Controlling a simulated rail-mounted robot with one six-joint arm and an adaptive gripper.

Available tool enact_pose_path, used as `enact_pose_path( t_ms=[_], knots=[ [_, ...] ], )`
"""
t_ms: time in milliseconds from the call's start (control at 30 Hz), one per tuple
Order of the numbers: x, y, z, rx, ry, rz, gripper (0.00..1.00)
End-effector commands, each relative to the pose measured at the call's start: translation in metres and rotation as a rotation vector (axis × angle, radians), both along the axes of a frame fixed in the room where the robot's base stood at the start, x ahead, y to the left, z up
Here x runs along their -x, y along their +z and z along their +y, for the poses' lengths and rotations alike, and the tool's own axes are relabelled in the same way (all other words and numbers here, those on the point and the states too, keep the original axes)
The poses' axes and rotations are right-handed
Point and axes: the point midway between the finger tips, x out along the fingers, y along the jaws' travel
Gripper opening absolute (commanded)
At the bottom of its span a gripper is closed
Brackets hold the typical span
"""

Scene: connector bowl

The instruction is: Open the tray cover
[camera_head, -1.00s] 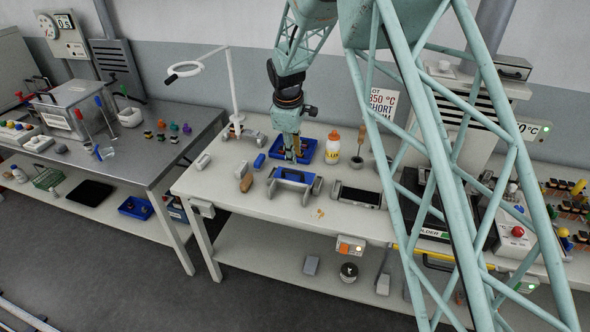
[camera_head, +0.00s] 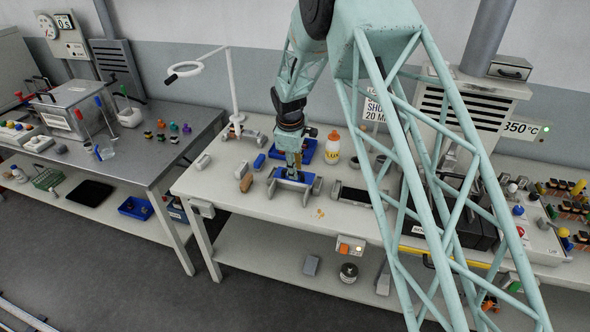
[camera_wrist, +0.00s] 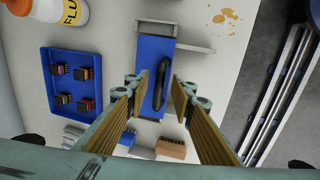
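The tray cover (camera_wrist: 154,32) is a blue panel with a dark loop handle (camera_wrist: 162,72) lying along its middle in the wrist view. In the head view, the cover (camera_head: 280,187) is on the front part of the white bench, partly hidden by my gripper (camera_head: 293,173). In the wrist view my gripper (camera_wrist: 159,88) is open, with one finger on each side of the handle and gaps between. I cannot tell whether the fingertips are down at handle height. What lies under the cover is hidden.
A blue tray (camera_wrist: 50,112) with several small connectors lies left of the cover in the wrist view. A white bottle with a yellow label (camera_head: 333,147) stands behind. A brown-topped block (camera_wrist: 171,149) and grey blocks lie nearby. A dark-topped box (camera_head: 357,195) is to the right.

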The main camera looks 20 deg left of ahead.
Motion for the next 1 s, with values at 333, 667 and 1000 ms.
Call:
enact_pose_path(
  t_ms=[333,667,1000],
  knots=[
    [0.0,0.0,0.0,0.0,0.0,0.0,0.11],
    [0.001,0.0,0.0,0.0,0.0,0.0,0.0],
    [0.033,-0.001,0.0,0.0,0.001,0.001,0.0]
  ],
)
